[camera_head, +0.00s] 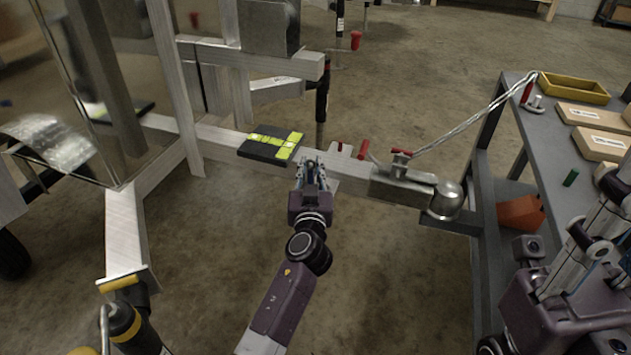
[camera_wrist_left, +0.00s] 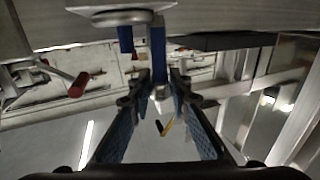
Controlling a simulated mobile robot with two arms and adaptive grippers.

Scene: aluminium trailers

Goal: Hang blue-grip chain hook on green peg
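My left gripper (camera_head: 313,170) is at the trailer tongue, just right of the black pad with yellow-green strips. In the left wrist view, its fingers (camera_wrist_left: 158,82) are close together around a blue upright grip (camera_wrist_left: 157,50) with a silver tip below, which appears to be the blue-grip chain hook. The hook's full shape and chain are hidden. A second short blue piece (camera_wrist_left: 126,38) shows left of it.
A chain (camera_head: 468,121) runs from the silver coupler (camera_head: 405,185) to a red-grip hook (camera_head: 527,91) on the grey bench (camera_head: 535,130). A yellow tray (camera_head: 573,90) and cardboard boxes (camera_head: 595,117) are there. The black pad (camera_head: 270,145) lies on the trailer frame.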

